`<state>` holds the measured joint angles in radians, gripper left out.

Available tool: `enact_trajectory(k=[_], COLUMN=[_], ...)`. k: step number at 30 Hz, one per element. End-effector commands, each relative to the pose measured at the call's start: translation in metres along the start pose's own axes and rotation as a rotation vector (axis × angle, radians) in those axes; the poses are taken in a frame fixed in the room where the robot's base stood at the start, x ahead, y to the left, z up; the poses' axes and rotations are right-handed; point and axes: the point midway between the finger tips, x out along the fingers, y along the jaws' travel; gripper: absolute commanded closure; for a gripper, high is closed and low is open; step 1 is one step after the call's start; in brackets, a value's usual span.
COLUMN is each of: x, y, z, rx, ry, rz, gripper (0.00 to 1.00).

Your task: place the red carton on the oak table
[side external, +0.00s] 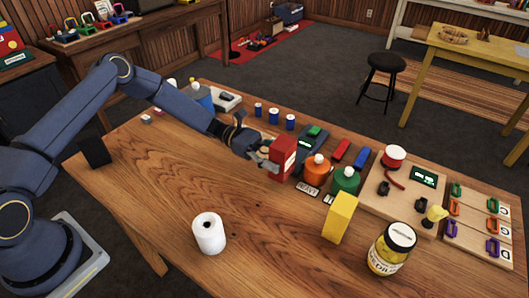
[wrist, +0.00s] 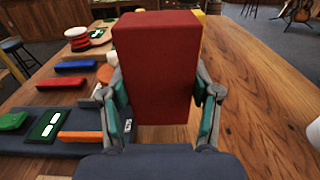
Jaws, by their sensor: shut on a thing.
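The red carton (side external: 284,158) is upright in my gripper (side external: 268,159), over the wooden table (side external: 150,175) in the side view. In the wrist view the carton (wrist: 157,65) fills the middle, and the green-padded fingers of my gripper (wrist: 160,108) press on its left and right sides. I cannot tell whether the carton's bottom touches the tabletop or hangs a little above it.
An orange bottle (side external: 316,169) and a green bottle (side external: 345,181) stand close right of the carton. A yellow box (side external: 340,217), a jar (side external: 391,249) and a white roll (side external: 208,234) stand nearer. The front-left tabletop is largely clear.

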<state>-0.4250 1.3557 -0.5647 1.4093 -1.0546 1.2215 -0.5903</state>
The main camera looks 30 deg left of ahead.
Motion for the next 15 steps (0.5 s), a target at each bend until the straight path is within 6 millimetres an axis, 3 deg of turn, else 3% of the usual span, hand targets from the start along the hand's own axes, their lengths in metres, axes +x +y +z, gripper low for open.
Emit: enact_trajectory(k=[7,15], x=[0.002,0.001], y=[0.004,0.004], z=[-0.033,-0.036], rx=[-0.002,0.0], ry=[-0.001,0.0], rz=[0.0,0.0], gripper=[0.82,0.82])
